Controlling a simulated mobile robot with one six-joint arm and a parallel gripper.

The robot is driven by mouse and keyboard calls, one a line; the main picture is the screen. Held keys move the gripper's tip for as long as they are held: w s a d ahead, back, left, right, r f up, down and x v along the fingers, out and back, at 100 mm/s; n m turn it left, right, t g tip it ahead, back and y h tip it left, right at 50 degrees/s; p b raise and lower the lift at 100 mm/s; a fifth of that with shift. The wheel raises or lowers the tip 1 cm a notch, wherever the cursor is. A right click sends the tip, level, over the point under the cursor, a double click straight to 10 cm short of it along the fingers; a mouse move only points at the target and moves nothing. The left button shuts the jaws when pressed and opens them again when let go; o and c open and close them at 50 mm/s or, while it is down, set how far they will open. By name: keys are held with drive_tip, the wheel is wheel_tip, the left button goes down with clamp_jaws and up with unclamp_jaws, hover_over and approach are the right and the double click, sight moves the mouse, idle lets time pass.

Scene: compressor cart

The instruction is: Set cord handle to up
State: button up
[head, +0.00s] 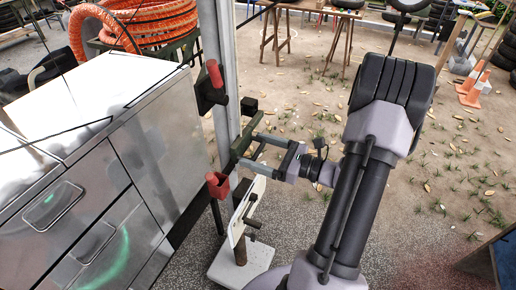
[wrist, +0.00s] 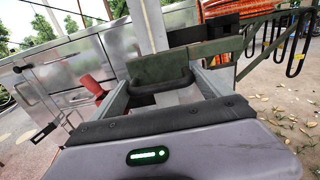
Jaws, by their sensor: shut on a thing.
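The cord handle seems to be the dark bar with a rounded grip (wrist: 160,82) that lies across the fingertips in the wrist view. In the head view this dark bar (head: 240,146) slants beside the metal cabinet, close to the pale upright post. My gripper (head: 248,149) reaches it from the right, and its two grey fingers end at the bar. In the wrist view my gripper (wrist: 158,84) has its fingers on either side of the rounded grip and is shut on it. The fingertip contact is partly hidden. I cannot tell the handle's set position.
The metal cabinet (head: 165,135) fills the left. A red-gripped lever (head: 215,74) is above the bar, and a red cup-like part (head: 217,185) is below it. A white plate (head: 249,207) stands on a post below my gripper. Open ground lies to the right.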

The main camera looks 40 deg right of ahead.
drive_tip(key=shift+s+f, duration=0.1)
drive_tip(key=shift+f, duration=0.15)
drive_tip(key=o, duration=1.7)
drive_tip(key=shift+o, duration=0.5)
drive_tip(key=shift+d, duration=0.1)
drive_tip(key=shift+s+d, duration=0.1)
drive_tip(key=p+v, duration=0.3)
drive_tip(key=v, duration=1.4)
drive_tip(key=shift+p, duration=0.4)
